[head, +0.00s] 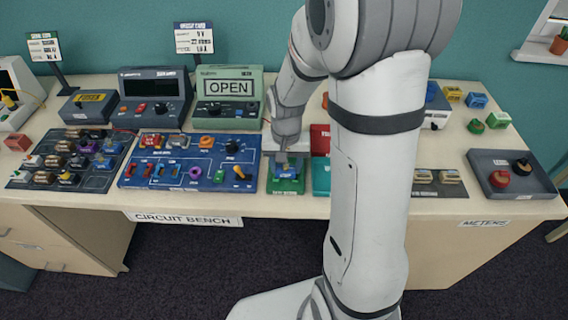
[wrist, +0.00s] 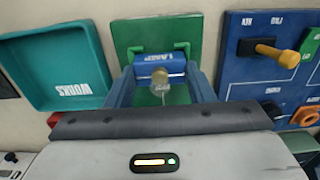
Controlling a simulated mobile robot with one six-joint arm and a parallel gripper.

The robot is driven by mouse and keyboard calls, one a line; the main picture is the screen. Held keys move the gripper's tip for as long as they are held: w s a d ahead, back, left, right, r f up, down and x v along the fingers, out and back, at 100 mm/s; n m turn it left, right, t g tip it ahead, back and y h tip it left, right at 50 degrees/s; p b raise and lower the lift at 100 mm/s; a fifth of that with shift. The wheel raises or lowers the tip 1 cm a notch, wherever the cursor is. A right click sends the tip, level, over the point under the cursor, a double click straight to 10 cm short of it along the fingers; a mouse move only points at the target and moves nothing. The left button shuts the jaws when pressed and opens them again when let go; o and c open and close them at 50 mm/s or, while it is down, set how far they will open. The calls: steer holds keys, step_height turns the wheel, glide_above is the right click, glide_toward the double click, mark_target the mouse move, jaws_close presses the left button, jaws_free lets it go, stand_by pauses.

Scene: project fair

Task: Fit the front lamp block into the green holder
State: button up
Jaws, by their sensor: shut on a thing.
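The lamp block (wrist: 160,58) is blue with a white LAMP label and a round pale bulb. My gripper (wrist: 161,76) is shut on it, with one blue-grey finger on each side. The green holder (wrist: 128,30) lies directly behind and below the block in the wrist view, and its raised edges show around it. In the head view the green holder (head: 285,187) is at the table's front edge, with my gripper (head: 287,163) over it and the block (head: 285,173) mostly hidden. I cannot tell whether the block touches the holder or sits in it.
A teal WORKS tray (wrist: 60,62) lies beside the holder; my arm partly covers it in the head view. A blue switch panel (head: 190,183) with knobs and levers is close on the holder's other side. The OPEN display (head: 230,88) stands behind. A grey tray (head: 512,188) is far right.

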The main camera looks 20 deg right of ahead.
steer(key=shift+f, duration=0.15)
steer(key=o, duration=1)
steer(key=shift+o, duration=0.8)
steer(key=o, duration=0.4)
steer(key=shift+s+r+p, duration=0.1)
steer(key=shift+r+p, duration=2.75)
steer(key=shift+r, duration=1.2)
